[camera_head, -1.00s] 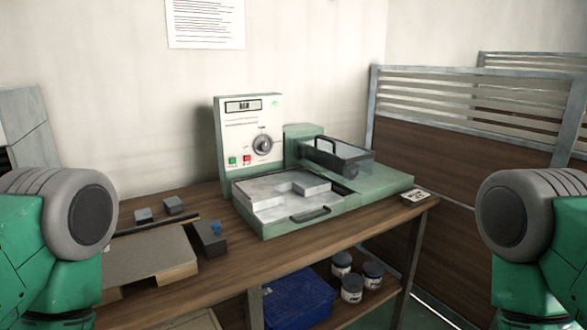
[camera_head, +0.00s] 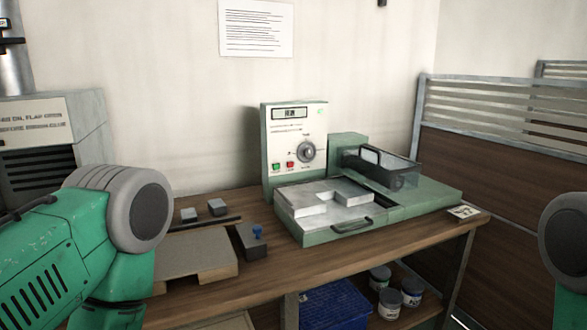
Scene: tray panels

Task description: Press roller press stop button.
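The roller press (camera_head: 340,235) is a pale green machine on the wooden bench. Its upright control panel (camera_head: 296,140) has a small display, a round dial (camera_head: 306,152), a green button (camera_head: 277,167) and a red button (camera_head: 290,165) side by side at the lower left. The labels by the buttons are too small to read. A tray with a metal plate and front handle sits before the panel. Green and grey parts of my two arms show at the left and right edges. Neither gripper is in view, and nothing of mine touches the press.
The wooden bench (camera_head: 270,275) carries a brown board (camera_head: 195,255), small grey blocks and a dark box with a blue knob (camera_head: 257,232). A blue crate (camera_head: 335,305) and several jars stand on the shelf below. A partition (camera_head: 490,190) stands at right, a grey machine (camera_head: 50,135) at left.

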